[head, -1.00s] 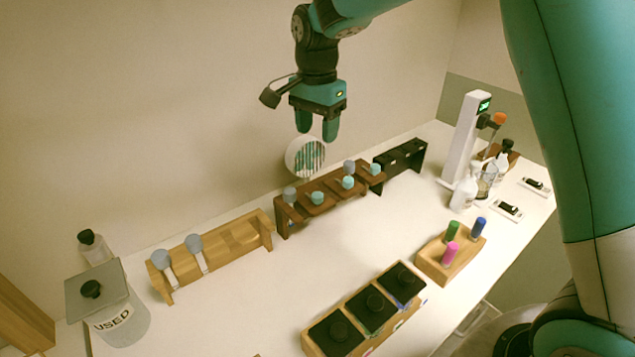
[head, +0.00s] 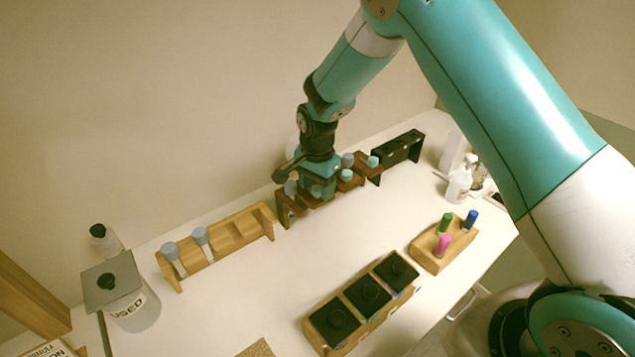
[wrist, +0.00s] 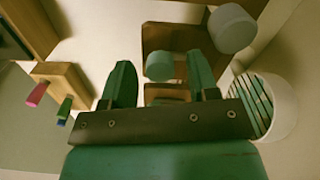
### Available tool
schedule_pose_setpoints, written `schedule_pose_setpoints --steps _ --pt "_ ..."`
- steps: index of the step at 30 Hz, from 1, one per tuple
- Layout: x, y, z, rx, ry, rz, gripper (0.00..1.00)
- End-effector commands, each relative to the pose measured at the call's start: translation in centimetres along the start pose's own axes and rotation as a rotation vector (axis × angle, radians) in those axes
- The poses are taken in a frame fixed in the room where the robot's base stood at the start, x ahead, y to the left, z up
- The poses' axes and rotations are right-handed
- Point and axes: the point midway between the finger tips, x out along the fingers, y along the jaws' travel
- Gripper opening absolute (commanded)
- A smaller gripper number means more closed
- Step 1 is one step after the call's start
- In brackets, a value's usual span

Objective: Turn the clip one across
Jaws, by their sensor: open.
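I cannot make out which thing is the clip. My gripper (head: 320,190) is down at the dark brown rack (head: 285,212), which holds several bottles with grey and teal caps. In the wrist view my gripper (wrist: 160,68) is open, with a teal cap (wrist: 159,65) showing between its two fingers; I cannot tell whether they touch it. A larger grey cap (wrist: 232,28) is beyond the right finger. In the head view another grey cap (head: 347,160) and teal caps (head: 346,175) stand right of my gripper. My gripper hides part of the rack.
A light wooden rack (head: 248,212) with two grey-capped vials stands left, near the USED jar (head: 132,308). A black rack (head: 408,148) stands right. Black-lidded boxes (head: 368,293) and a block with coloured pens (head: 430,257) are in front. The table between is clear.

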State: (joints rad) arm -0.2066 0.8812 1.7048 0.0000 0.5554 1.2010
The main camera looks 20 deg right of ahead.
Motion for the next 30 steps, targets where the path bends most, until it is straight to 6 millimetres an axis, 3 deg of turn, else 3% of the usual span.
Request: schedule_pose_setpoints --steps 5,12,22,30 --pt "0.01 -0.01 0.00 0.000 0.000 0.000 0.54" --pt "-0.02 -0.01 0.00 0.000 0.000 0.000 0.05" --pt "0.03 -0.01 -0.01 -0.035 0.000 0.000 0.05" --pt "0.12 -0.01 -0.02 -0.192 0.000 -0.001 0.05"
